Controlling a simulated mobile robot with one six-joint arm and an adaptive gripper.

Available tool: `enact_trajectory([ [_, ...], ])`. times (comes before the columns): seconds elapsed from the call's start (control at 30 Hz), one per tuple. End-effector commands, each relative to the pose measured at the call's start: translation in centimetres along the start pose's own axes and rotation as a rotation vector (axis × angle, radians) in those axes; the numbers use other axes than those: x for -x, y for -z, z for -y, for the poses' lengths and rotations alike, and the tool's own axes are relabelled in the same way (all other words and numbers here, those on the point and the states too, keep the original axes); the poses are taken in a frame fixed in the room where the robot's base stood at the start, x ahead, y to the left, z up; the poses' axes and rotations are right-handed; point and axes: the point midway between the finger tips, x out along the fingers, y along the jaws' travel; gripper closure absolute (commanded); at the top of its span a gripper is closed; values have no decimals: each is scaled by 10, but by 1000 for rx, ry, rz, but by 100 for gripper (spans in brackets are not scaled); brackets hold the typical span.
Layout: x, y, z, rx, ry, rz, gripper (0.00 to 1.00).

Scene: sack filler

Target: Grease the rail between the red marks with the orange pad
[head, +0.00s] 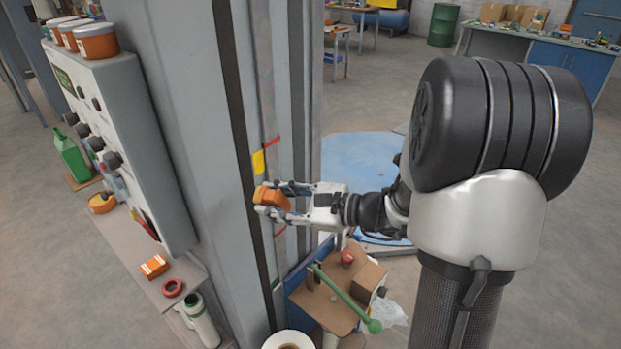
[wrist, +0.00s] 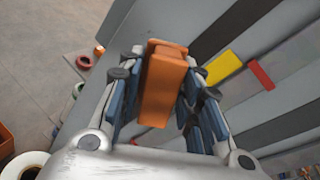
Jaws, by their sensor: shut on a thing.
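My gripper (head: 278,199) is shut on the orange pad (head: 268,196), a block that also shows between the fingers in the wrist view (wrist: 162,88). The rail (head: 266,90) is a pale upright strip on the grey machine column. The upper red mark (head: 272,141) crosses it above the gripper and also shows in the wrist view (wrist: 261,75). The lower red mark (head: 280,231) shows just below the gripper. The pad is at a height between the marks, in front of the column. I cannot tell whether it touches the rail.
A yellow tag (head: 258,162) sits beside the rail, just above the pad. Below the gripper is a brown cart top (head: 325,305) with a green-handled tool (head: 345,298) and a red ball-like item (head: 347,257). A control box (head: 125,140) and shelf stand left of the column.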

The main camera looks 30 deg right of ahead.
Motion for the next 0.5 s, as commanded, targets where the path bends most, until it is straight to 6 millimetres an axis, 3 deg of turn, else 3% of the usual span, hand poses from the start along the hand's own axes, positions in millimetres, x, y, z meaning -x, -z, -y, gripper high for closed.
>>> enact_trajectory([
  [0.1, 24, 7, 38, -23, 197, 7, 87],
  [0.2, 40, 11, 58, -29, 304, 6, 87],
  [0.37, 53, 14, 74, -29, 383, 4, 87],
  [0.5, 49, 14, 79, -30, 393, 4, 87],
])
